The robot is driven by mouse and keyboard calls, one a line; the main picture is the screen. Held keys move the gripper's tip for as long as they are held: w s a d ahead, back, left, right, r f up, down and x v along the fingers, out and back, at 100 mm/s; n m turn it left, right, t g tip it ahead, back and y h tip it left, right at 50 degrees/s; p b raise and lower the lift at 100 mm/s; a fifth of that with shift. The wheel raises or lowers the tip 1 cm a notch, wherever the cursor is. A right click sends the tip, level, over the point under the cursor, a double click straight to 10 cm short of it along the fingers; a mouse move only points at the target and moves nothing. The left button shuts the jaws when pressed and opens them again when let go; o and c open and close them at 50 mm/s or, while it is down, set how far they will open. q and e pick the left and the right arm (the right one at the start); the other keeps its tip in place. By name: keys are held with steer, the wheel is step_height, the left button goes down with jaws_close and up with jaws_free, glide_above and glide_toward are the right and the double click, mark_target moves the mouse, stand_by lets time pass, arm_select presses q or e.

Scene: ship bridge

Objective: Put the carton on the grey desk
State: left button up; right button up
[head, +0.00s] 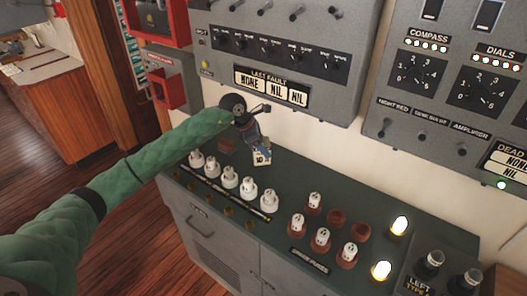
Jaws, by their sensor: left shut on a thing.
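My left gripper (256,142) is at the end of the green arm coming in from the left, over the back left part of the desk. It is shut on a small blue and white carton (261,155), whose lower part shows below the fingers. The carton is tilted a little. The grey desk (285,178) has a dark grey-green top and spreads below the gripper. I cannot tell whether the carton touches the desk top. My right gripper is not in view.
Several white fuses (228,177) stand in a row just in front of the gripper. More fuses and empty round sockets (334,217) are to the right, with two lit lamps (381,270). A grey wall panel (276,52) hangs behind. Bare desk top lies between the fuse groups.

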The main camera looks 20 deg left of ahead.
arm_select(q)
steer(key=shift+f+p, duration=0.7)
steer(key=shift+f, duration=0.9)
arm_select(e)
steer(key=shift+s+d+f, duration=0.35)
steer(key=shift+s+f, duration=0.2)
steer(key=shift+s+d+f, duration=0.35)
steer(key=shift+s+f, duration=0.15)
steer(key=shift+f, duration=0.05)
arm_select(q)
steer(key=shift+f, duration=0.1)
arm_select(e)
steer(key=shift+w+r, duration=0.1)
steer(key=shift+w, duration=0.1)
arm_select(q)
steer(key=o, duration=1.2)
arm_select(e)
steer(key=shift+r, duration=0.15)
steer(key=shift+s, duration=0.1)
